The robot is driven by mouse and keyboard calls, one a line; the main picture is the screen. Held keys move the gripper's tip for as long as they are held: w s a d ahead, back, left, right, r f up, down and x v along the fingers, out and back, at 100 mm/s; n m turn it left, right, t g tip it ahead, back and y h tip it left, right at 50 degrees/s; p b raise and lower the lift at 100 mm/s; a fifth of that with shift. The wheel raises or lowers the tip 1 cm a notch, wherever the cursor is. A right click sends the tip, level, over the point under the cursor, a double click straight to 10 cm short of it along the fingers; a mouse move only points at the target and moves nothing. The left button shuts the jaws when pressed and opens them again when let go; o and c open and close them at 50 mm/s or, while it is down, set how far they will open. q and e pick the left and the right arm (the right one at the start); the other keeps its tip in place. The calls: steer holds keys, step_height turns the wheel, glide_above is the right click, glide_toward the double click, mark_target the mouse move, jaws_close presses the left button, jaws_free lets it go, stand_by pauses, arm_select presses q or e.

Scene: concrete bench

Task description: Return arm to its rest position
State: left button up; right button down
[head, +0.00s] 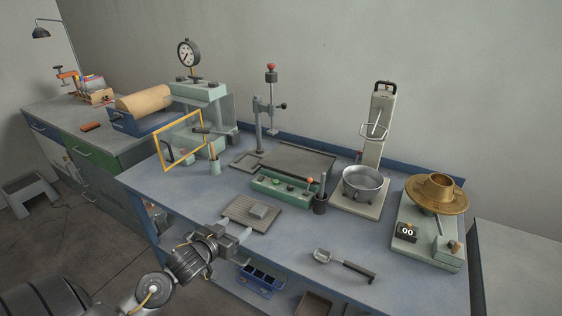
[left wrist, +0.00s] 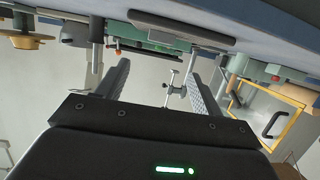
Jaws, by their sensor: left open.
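My left arm comes in from the lower left in the head view. Its gripper (head: 238,238) is at the front edge of the blue bench (head: 185,200), just in front of a ribbed grey plate (head: 268,221) with a small block on it. In the left wrist view the two fingers of the left gripper (left wrist: 158,82) stand apart with nothing held between them. That view appears upside down, with the bench along its top. Whether the gripper touches the bench edge cannot be told. My right gripper is in neither view.
A metal scoop (head: 345,265) lies near the front edge. A yellow-framed guard (head: 181,142), a green box with knobs (head: 283,187), a metal bowl (head: 364,182) and a scale with a brass pan (head: 447,200) stand farther back. A blue bin (head: 262,279) shows below the bench top.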

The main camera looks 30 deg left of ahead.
arm_select(q)
steer(key=s+d+f+m+g, duration=0.1)
steer(key=s+d+f+g, duration=0.25)
steer(key=s+d, duration=0.35)
steer(key=s+d+f+m+g+h, duration=0.1)
steer(key=s+d+f+g, duration=0.25)
steer(key=s, duration=0.55)
steer(key=s+d+f+g, duration=0.35)
steer(key=s+d, duration=0.25)
steer(key=s, duration=0.2)
step_height(320, 180, down, 26)
steer(key=s+f+g, duration=0.1)
steer(key=s+g, duration=0.1)
steer(key=s+a+f+m+g, duration=0.1)
steer(key=s+a+f, duration=0.1)
steer(key=s+f, duration=1.2)
steer(key=shift+s+f, duration=0.2)
steer(key=shift+s, duration=0.75)
